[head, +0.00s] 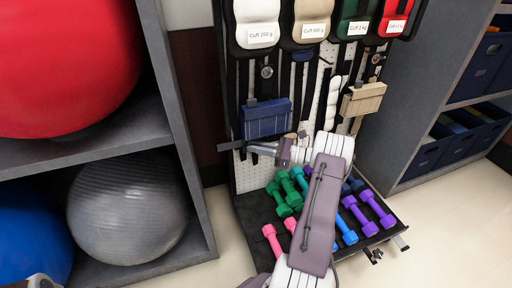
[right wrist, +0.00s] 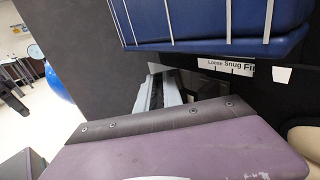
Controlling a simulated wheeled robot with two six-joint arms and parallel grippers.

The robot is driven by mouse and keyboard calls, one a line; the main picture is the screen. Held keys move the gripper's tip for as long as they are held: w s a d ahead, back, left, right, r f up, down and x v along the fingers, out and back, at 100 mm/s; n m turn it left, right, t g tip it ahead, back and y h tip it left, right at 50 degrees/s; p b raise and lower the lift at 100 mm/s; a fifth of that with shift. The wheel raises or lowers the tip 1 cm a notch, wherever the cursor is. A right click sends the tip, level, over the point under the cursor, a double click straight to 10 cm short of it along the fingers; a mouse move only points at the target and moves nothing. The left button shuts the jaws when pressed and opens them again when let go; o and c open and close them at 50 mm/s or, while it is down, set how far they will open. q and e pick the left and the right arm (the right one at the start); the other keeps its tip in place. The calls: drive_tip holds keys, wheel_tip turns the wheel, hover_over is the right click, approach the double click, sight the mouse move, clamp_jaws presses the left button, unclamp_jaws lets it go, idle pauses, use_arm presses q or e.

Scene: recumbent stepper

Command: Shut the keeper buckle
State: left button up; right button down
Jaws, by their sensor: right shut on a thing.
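A blue weighted cuff (head: 266,119) hangs on the pegboard, and its underside fills the top of the right wrist view (right wrist: 215,22). Below it runs a dark strap (head: 231,145) with a white scale label (right wrist: 231,66) reading "Loose Snug Fi…". My right gripper (head: 262,149) reaches in from the right, just under the blue cuff. In the right wrist view my right gripper (right wrist: 158,88) is shut at the strap, below the label. What it grips, apparently the keeper buckle, is mostly hidden between the jaws. My left gripper does not clearly show.
A beige cuff (head: 361,102) hangs to the right. Several labelled cuffs (head: 257,22) hang above. Coloured dumbbells (head: 289,190) lie on a dark tray (head: 254,221) below my right arm. A shelf (head: 157,110) with large balls stands left; another shelf (head: 386,150) stands right.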

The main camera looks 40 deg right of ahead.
drive_tip(key=shift+a+r+p, duration=0.1)
drive_tip(key=shift+r+p, duration=0.1)
drive_tip(key=shift+p, duration=0.1)
drive_tip(key=a+m+t+h+p, duration=0.1)
drive_tip(key=m+h+p, duration=0.1)
drive_tip(key=h+p, duration=0.2)
drive_tip(key=a+m+t+h+p, duration=0.1)
drive_tip(key=m+h+p, duration=0.2)
drive_tip(key=p, duration=0.1)
drive_tip(key=w+a+m+t+h+p, duration=0.1)
drive_tip(key=m+h+p, duration=0.2)
drive_tip(key=h, duration=0.1)
drive_tip(key=shift+a+f+t+h+p, duration=0.1)
drive_tip(key=shift+a+t+h+p, duration=0.2)
drive_tip(key=shift+a+t+p, duration=0.1)
drive_tip(key=shift+w+a+f+m+h+p, duration=0.15)
drive_tip(key=shift+m+h+p, duration=0.2)
drive_tip(key=shift+h, duration=0.3)
drive_tip(key=shift+w+a+r+m+h+p, duration=0.1)
drive_tip(key=shift+w+m+h+p, duration=0.1)
drive_tip(key=shift+m+h, duration=0.35)
drive_tip(key=c, duration=1.5)
unclamp_jaws()
drive_tip(key=shift+d+f, duration=0.1)
drive_tip(key=shift+d, duration=0.05)
